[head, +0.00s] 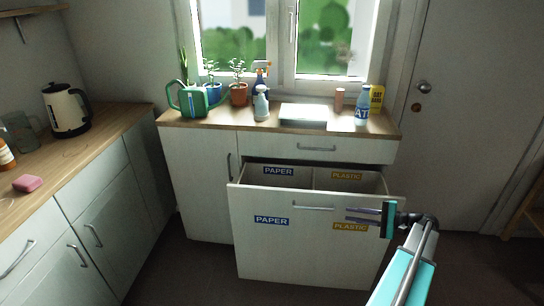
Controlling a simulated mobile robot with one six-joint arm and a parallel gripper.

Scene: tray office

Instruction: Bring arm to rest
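My gripper (348,214) is at the lower right, at the end of my teal arm. It points left, in front of the open waste drawer's front panel (285,255), near its PLASTIC label (350,227). The two thin fingers show apart, with nothing seen between them. I cannot tell whether they touch the panel. The drawer is pulled out and shows a PAPER compartment (279,171) and a PLASTIC compartment (346,176). What lies at the bottom of them is hidden.
The counter (220,122) under the window holds a green watering can (188,99), potted plants, spray bottles, a white flat box (303,113) and a yellow bottle (377,99). A kettle (66,109) and pink sponge (27,183) are on the left counter. A door (455,120) is right.

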